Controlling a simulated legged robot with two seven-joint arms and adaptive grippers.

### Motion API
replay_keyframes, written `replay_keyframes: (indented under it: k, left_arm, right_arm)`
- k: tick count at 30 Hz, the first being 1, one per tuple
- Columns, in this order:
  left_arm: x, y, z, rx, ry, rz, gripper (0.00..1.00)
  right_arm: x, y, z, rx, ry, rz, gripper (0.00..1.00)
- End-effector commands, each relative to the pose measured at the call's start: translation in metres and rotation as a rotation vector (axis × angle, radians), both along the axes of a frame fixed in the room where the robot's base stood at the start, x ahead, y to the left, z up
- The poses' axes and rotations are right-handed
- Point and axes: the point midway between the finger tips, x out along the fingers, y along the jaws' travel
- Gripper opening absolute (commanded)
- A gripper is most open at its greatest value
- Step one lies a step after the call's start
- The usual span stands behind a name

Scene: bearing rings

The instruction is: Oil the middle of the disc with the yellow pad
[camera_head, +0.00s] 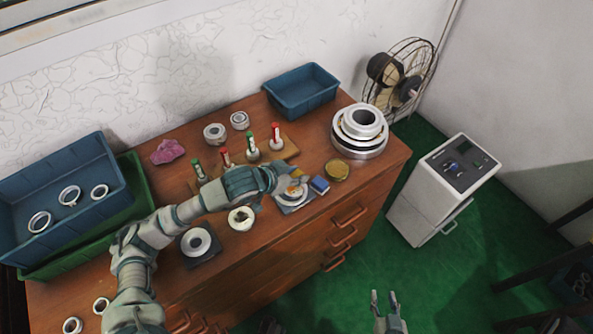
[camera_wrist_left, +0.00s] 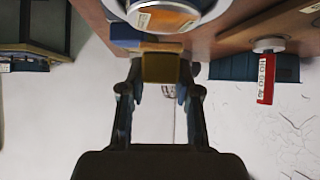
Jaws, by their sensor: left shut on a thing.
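The yellow pad (camera_wrist_left: 160,68) is between the fingers of my left gripper (camera_wrist_left: 160,92), which is shut on it. In the head view this gripper (camera_head: 290,180) is over the back of a pale disc (camera_head: 291,202) on a grey plate, partly covering it. The disc also shows in the left wrist view (camera_wrist_left: 207,8), with an orange middle (camera_wrist_left: 160,20) close to the pad. I cannot tell whether pad and disc touch. My right gripper (camera_head: 385,299) is open and empty, low in the head view over the floor.
A blue block (camera_head: 319,185) and a round tin with yellowish contents (camera_head: 337,170) stand right of the disc. Stacked rings (camera_head: 359,132) stand behind the tin. Pegs with red and green tags (camera_head: 275,133) stand behind the arm. Another ring (camera_head: 241,218) lies to the left.

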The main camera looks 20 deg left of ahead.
Motion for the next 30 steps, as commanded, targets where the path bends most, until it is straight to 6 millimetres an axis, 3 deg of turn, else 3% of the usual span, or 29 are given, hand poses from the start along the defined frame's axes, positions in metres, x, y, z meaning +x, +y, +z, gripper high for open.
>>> replay_keyframes:
  k: [30]
  left_arm:
    - [0.0002,0.0002,-0.0072,0.000,0.000,0.000,0.00]
  right_arm:
    - [-0.0007,0.0002,-0.0077,0.000,0.004,0.000,0.40]
